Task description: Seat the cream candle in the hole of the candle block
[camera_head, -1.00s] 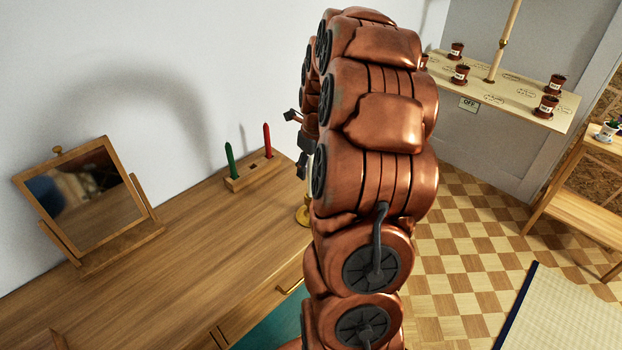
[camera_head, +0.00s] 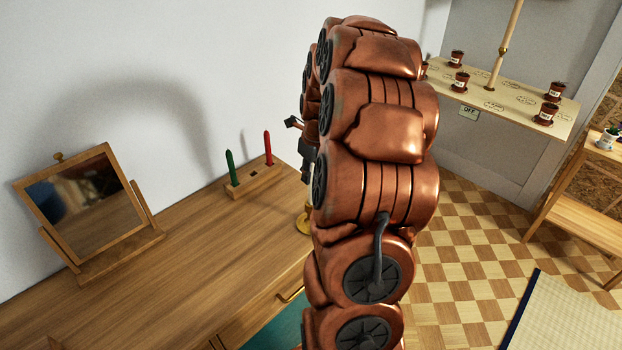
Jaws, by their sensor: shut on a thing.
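The candle block (camera_head: 262,188) is a wooden bar at the back of the wooden desk, against the wall. A green candle (camera_head: 231,167) stands in its left end and a red candle (camera_head: 267,149) in its right end. A dark hole shows between them. My gripper (camera_head: 305,172) is to the right of the block, mostly hidden behind my own copper arm. Only dark parts of it show at the arm's left edge. It is shut on the cream candle, of which only a pale sliver (camera_head: 309,191) shows. A brass holder (camera_head: 303,224) stands below, partly hidden by my arm.
A tilting mirror (camera_head: 82,205) in a wooden frame stands on the desk's left side. The desk top (camera_head: 180,255) between mirror and block is clear. A shelf with small pots (camera_head: 497,97) is at the back right, above a checkered floor (camera_head: 465,250).

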